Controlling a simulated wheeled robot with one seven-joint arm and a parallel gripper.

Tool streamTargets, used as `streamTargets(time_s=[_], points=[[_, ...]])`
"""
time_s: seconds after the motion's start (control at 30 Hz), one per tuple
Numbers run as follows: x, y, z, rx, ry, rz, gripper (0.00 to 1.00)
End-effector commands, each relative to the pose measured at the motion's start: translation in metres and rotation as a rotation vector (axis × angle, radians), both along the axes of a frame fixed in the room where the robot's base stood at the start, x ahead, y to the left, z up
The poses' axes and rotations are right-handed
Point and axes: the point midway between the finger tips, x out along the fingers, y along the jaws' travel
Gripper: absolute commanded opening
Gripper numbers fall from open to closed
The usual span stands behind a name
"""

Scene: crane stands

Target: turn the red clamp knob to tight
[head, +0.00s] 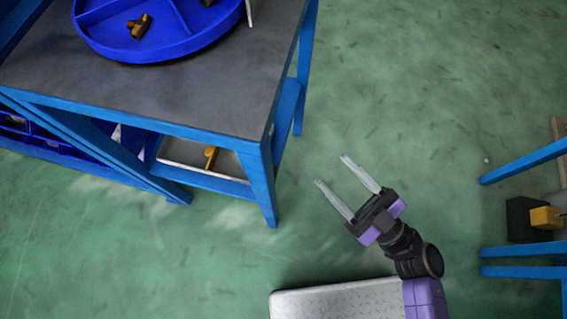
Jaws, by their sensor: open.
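My gripper (331,172) is open and empty. Its two pale fingers point up and left over the green floor, apart from the blue-framed table (170,88). No red clamp knob shows in the head view. A round blue divided tray (130,48) on the tabletop holds a brown knob-like piece (140,26), and part of another brown piece shows at the top edge. Neither looks red.
A lower shelf (205,182) under the table holds a yellow-orange piece (210,157). Blue bins (60,145) stand at the left. Another blue frame (525,161) with a black and yellow object (530,219) is at the right. The floor between is clear.

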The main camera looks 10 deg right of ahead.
Motion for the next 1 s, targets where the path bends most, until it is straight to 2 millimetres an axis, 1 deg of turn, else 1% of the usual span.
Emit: streamTargets(time_s=[0.03, 0.07, 0.1, 0.17, 0.2, 0.3, 0.4, 0.5, 0.57, 0.73, 0.87, 1.0], points=[[0.014, 0.007, -0.034, -0.017, -0.007, 0.07, 0.5], [0.02, 0.011, -0.048, -0.027, 0.0, 0.117, 0.5], [0.028, 0.016, -0.066, -0.042, 0.013, 0.18, 0.5], [0.04, 0.024, -0.093, -0.064, 0.042, 0.273, 0.5], [0.048, 0.028, -0.11, -0.08, 0.068, 0.332, 0.5], [0.065, 0.035, -0.149, -0.115, 0.149, 0.469, 0.5], [0.079, 0.038, -0.178, -0.142, 0.236, 0.579, 0.5], [0.087, 0.039, -0.197, -0.163, 0.312, 0.658, 0.5], [0.09, 0.039, -0.204, -0.171, 0.346, 0.689, 0.5], [0.094, 0.043, -0.211, -0.182, 0.393, 0.73, 0.5], [0.095, 0.058, -0.211, -0.184, 0.393, 0.732, 0.5], [0.098, 0.081, -0.212, -0.183, 0.393, 0.733, 0.5]])
